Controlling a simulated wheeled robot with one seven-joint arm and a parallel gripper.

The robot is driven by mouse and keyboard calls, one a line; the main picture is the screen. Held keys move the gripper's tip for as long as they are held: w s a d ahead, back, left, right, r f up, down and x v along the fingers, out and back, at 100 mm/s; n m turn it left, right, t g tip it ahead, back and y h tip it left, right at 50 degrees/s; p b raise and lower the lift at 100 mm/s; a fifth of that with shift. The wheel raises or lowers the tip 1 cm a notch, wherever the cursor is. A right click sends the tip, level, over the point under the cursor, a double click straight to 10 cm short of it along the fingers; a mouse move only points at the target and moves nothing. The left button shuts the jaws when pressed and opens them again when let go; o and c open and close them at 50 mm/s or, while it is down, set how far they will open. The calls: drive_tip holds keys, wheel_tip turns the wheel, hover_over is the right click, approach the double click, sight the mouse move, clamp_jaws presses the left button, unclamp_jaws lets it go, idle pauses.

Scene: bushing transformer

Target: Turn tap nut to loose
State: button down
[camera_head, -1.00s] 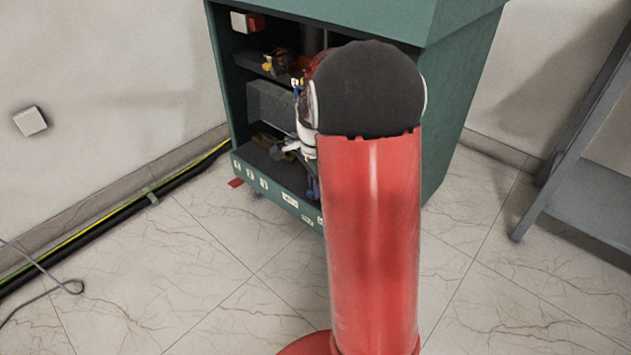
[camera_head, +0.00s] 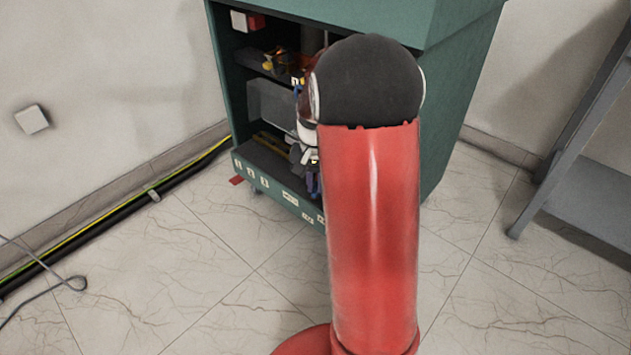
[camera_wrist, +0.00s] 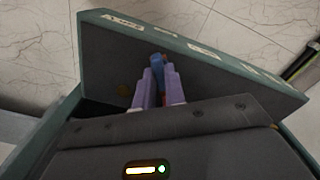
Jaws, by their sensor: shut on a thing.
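My gripper (camera_wrist: 158,82) shows in the wrist view with its two pale purple fingers close together. They are shut on a small blue piece (camera_wrist: 157,62), which shows between and just beyond the fingertips. I cannot tell whether this piece is the tap nut itself or something on it. In the head view my gripper (camera_head: 304,158) is at the open front of the green cabinet (camera_head: 455,110), beside my arm. My red and black arm hides the right part of the opening. No separate tap nut can be made out.
Inside are a shelf with yellow and orange parts (camera_head: 275,62) and a grey box (camera_head: 272,103). Cables (camera_head: 110,208) run along the left wall. A grey metal frame (camera_head: 575,150) stands at the right. The front floor is clear.

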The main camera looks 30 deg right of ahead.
sight(315, 186)
drive_tip(key=n, duration=0.7)
drive_tip(key=shift+p, duration=0.35)
idle(0.4)
drive_tip(key=c, duration=1.5)
unclamp_jaws()
drive_tip(key=shift+o, duration=0.2)
drive_tip(key=shift+r, duration=0.1)
wheel_tip(315, 186, up, 8)
drive_tip(key=shift+f+p, duration=0.25)
drive_tip(key=shift+p, duration=0.15)
drive_tip(key=shift+r, duration=0.1)
